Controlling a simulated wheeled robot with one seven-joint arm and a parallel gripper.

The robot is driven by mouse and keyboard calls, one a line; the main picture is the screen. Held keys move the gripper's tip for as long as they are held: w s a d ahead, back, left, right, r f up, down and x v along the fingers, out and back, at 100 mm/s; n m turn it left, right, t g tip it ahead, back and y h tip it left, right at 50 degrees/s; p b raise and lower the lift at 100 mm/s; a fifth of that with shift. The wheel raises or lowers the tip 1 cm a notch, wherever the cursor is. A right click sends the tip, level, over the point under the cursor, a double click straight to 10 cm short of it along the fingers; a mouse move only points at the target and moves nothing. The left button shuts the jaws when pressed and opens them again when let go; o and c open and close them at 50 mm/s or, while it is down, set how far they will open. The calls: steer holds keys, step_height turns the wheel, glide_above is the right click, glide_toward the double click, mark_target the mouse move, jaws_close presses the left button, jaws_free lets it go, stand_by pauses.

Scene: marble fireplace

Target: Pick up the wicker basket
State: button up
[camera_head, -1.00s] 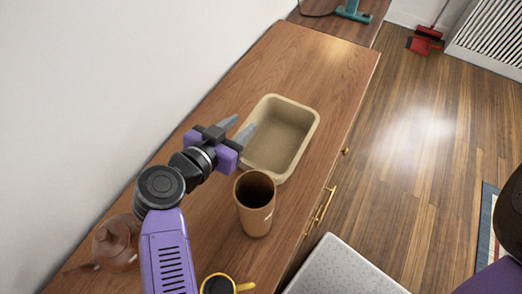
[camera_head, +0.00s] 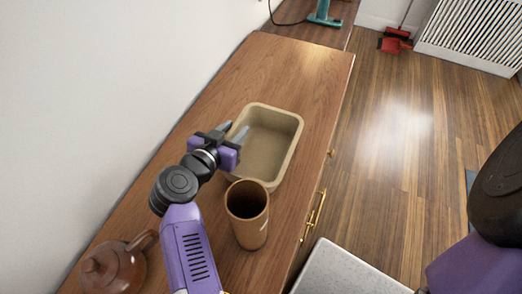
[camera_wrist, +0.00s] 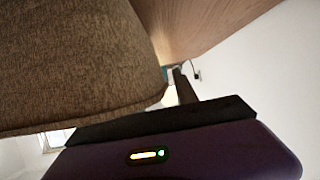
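The wicker basket (camera_head: 268,143) is a tan, open, rounded rectangular tray, empty, standing on the wooden cabinet top. My gripper (camera_head: 236,128) is at its left wall with its fingers apart. One finger overlaps the inside of the basket in the head view and the other lies outside the left rim; contact is not clear. In the wrist view a brown woven surface (camera_wrist: 75,65), apparently the basket's wall, fills the upper left, close to the camera. One dark finger (camera_wrist: 183,86) shows beside it.
A tall brown cup (camera_head: 248,218) stands just in front of the basket, near my arm. A brown teapot (camera_head: 113,268) is at the lower left. The cabinet top (camera_head: 290,65) is clear behind the basket. A white wall borders the left; a light stool-like surface (camera_head: 345,270) stands right.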

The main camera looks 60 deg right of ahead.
steer(key=shift+c, duration=0.4)
jaws_close()
stand_by(0.9)
